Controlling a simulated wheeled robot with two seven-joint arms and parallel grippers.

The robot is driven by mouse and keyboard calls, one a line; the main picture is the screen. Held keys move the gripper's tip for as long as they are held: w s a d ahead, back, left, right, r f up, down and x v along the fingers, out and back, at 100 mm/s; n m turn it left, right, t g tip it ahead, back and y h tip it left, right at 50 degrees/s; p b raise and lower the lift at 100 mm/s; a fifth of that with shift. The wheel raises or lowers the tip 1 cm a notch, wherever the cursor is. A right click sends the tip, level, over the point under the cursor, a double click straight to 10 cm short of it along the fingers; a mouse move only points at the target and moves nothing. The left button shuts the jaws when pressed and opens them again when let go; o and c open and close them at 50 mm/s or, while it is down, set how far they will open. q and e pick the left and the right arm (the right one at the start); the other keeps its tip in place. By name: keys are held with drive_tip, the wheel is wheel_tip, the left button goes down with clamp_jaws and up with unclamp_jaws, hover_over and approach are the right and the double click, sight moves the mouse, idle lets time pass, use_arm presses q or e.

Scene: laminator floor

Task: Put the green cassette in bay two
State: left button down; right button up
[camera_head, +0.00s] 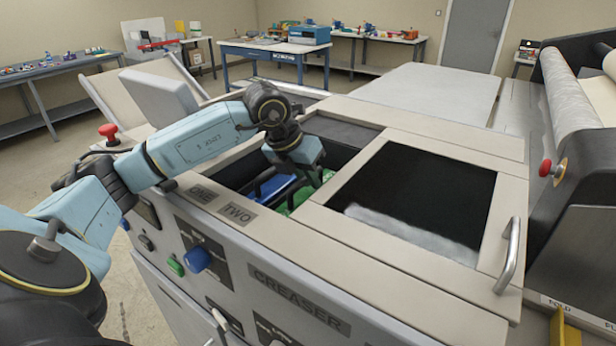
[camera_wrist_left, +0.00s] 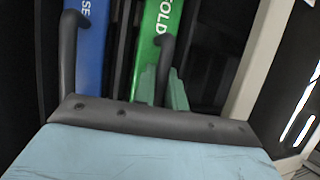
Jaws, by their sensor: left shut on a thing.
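The green cassette (camera_head: 298,199) shows in the open well of the machine, behind the label TWO (camera_head: 238,213). In the left wrist view its green face (camera_wrist_left: 155,38) carries white letters ending in OLD. My left gripper (camera_head: 304,181) reaches down into the well and is shut on the green cassette; its fingertips are partly hidden. I cannot tell how deep the cassette sits or whether it touches the floor of bay two. My right gripper is not in view.
A blue cassette (camera_head: 275,188) stands just left of the green one, behind the label ONE (camera_head: 202,195). A dark window panel with a metal handle (camera_head: 508,256) lies right of the well. A large roller (camera_head: 570,95) stands at the far right.

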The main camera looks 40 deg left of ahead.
use_arm(q)
drive_tip(key=shift+f+b, duration=0.45)
drive_tip(key=shift+f, duration=0.15)
drive_tip(key=c, duration=1.4)
unclamp_jaws()
drive_tip(key=shift+o, duration=0.2)
drive_tip(key=v, duration=1.3)
drive_tip(key=shift+r, duration=0.2)
